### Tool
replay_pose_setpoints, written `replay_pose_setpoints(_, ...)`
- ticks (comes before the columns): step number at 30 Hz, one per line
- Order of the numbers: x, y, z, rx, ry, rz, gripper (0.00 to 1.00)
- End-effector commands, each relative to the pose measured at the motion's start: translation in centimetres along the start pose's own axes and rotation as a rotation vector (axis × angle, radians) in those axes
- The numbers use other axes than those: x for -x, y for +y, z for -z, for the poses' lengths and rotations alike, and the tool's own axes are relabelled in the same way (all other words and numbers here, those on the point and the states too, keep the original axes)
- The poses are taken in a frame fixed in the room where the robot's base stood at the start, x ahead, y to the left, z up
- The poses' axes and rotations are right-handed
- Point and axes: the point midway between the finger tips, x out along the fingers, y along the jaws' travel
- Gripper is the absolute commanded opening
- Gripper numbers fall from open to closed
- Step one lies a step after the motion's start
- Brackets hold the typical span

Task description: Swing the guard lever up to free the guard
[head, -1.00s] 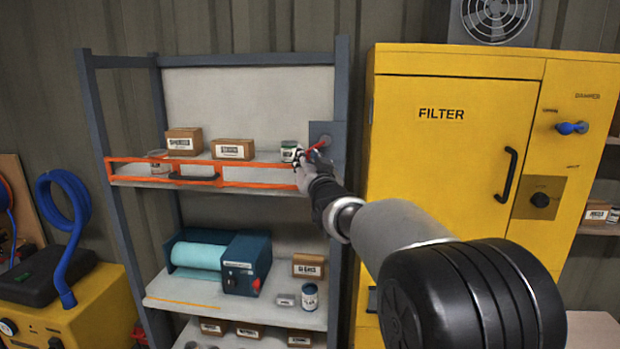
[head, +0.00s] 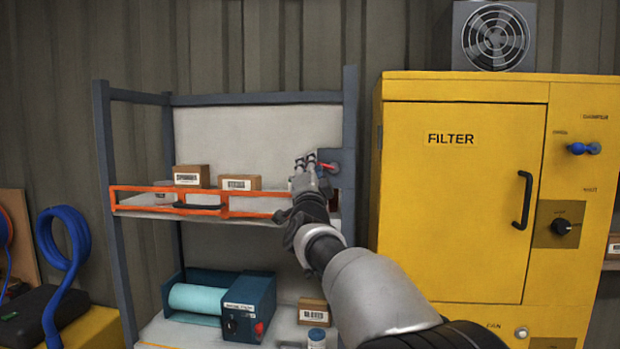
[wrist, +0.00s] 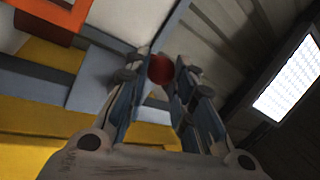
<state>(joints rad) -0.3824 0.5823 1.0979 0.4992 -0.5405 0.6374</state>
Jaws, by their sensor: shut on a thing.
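The guard lever (head: 329,168) is red and sits on a grey plate (head: 342,160) at the shelf's right post. Only a short piece of it shows in the head view. My gripper (head: 308,164) is at the lever's left end, level with the plate, and shut on it. In the wrist view the lever's round red end (wrist: 160,69) shows between the fingers of my gripper (wrist: 156,76). The guard (head: 224,205) is an orange frame across the front of the upper shelf, with a dark handle. My arm hides its right end.
Boxes (head: 191,177) stand on the upper shelf behind the guard. A blue machine with a pale roll (head: 249,303) is on the shelf below. A yellow filter cabinet (head: 455,210) stands close on the right, with a black door handle (head: 523,200).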

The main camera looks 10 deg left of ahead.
Motion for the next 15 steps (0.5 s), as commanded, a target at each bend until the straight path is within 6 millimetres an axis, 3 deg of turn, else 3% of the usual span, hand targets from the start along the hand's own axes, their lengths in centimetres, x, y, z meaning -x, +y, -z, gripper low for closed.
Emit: replay_pose_setpoints(15, -0.24, -0.73, 0.48, -0.116, 0.05, 0.004, 0.0)
